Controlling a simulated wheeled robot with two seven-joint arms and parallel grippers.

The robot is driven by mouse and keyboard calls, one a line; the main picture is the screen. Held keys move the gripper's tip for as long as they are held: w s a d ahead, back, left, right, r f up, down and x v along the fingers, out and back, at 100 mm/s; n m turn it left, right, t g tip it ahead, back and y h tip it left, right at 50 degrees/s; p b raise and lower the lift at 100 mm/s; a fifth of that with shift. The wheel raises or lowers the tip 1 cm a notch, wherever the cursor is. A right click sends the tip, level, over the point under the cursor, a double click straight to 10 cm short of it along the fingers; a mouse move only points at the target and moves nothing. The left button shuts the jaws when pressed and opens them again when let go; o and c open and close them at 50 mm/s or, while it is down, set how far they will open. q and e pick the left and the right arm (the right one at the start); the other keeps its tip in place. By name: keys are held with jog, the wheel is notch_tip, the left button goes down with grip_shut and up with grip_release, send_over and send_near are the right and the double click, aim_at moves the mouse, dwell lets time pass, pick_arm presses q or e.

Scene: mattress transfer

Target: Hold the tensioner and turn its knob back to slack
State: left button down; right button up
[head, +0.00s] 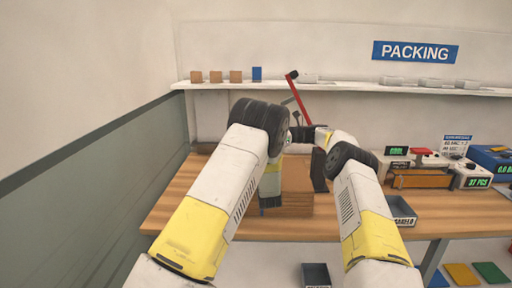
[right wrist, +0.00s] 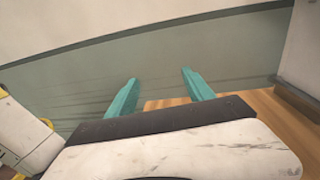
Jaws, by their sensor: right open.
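I cannot clearly make out the tensioner or its knob in either view. A red bar with a dark end (head: 299,98) stands tilted behind my arms in the head view; I cannot tell whether it belongs to the tensioner. My right gripper (right wrist: 160,90) shows two teal fingers spread apart with nothing between them, facing the wall and the table edge. In the head view the right forearm points left, towards the middle. My left arm bends down over the table, and its dark lower end (head: 270,201) is beside a brown box (head: 295,190). Its fingers are not clear.
The wooden table (head: 190,205) has bare room at left. A shelf (head: 350,86) with small blocks runs along the back wall. Another bin (head: 316,275) is below the table's front.

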jog(key=shift+r, duration=2.4)
jog(key=w+d+f+m+t+h, duration=0.45)
jog(key=m+t, duration=0.45)
jog(key=m, duration=0.3)
jog(key=s+t+h, duration=0.1)
jog(key=s, duration=0.1)
jog(key=s+f+m+t+h, duration=0.1)
jog(key=s+h, duration=0.1)
jog(key=s+d+f+m+h, duration=0.1)
jog(key=s, duration=0.1)
jog(key=shift+t+h, duration=0.25)
jog(key=shift+t, duration=0.15)
jog(key=s+d+r+m+t+h, duration=0.15)
jog(key=s+h, duration=0.25)
jog(key=s, duration=0.4)
jog(key=shift+n+t, duration=0.25)
jog(key=shift+t, duration=0.3)
jog(key=x, duration=1.1)
jog(key=shift+w+a+f, duration=0.15)
jog(key=shift+a, duration=0.05)
